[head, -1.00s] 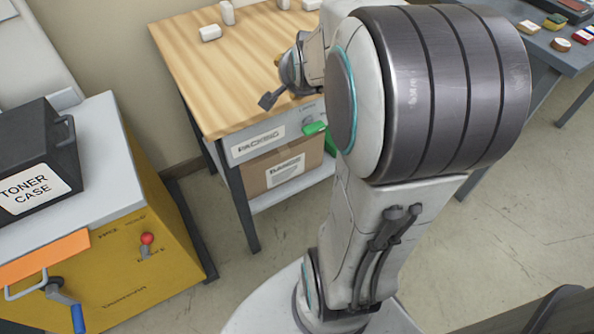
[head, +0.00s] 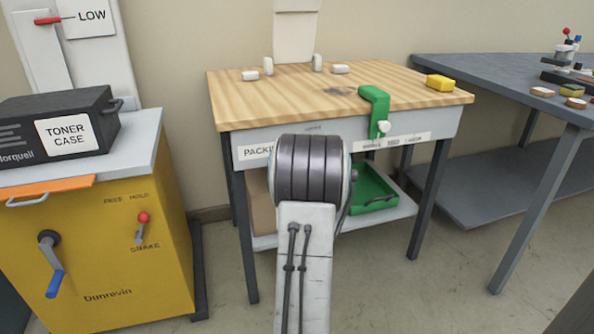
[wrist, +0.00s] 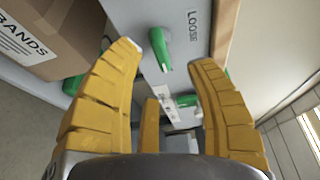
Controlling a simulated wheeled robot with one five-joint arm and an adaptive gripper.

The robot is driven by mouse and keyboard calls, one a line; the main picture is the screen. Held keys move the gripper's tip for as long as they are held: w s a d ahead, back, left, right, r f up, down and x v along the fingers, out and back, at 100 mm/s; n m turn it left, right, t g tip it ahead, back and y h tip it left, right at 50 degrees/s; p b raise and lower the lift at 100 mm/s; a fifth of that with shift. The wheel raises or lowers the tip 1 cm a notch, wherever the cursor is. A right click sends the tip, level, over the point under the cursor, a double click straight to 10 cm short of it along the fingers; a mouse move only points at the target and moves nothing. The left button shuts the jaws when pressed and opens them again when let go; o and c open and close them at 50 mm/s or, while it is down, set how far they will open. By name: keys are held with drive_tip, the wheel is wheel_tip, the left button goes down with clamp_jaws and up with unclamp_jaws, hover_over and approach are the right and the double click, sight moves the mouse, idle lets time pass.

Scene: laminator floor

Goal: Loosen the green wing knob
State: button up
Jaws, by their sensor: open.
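The green wing knob (wrist: 160,49) is on the grey front panel of the packing table in the wrist view. It has a white mark at its lower end and stands beside the word LOOSE. My gripper (wrist: 165,57) is open, with its yellow fingers either side of the knob in the picture. No contact shows, and I cannot tell how far the fingertips are from it. In the head view my arm covers the knob and my gripper.
In the head view a green clamp (head: 376,104) hangs over the front edge of the packing table (head: 230,95), right of my arm. A green tray (head: 372,190) is on the shelf below. A cardboard box (wrist: 62,35) is left in the wrist view. A yellow cabinet (head: 105,245) stands left.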

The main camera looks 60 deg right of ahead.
drive_tip(key=shift+f+b+x, duration=0.1)
drive_tip(key=shift+b+x, duration=0.75)
drive_tip(key=shift+x, duration=0.95)
drive_tip(key=shift+f+b+x, duration=0.15)
drive_tip(key=shift+b+x, duration=0.65)
drive_tip(key=shift+x, duration=0.95)
drive_tip(key=shift+s, duration=0.1)
clamp_jaws()
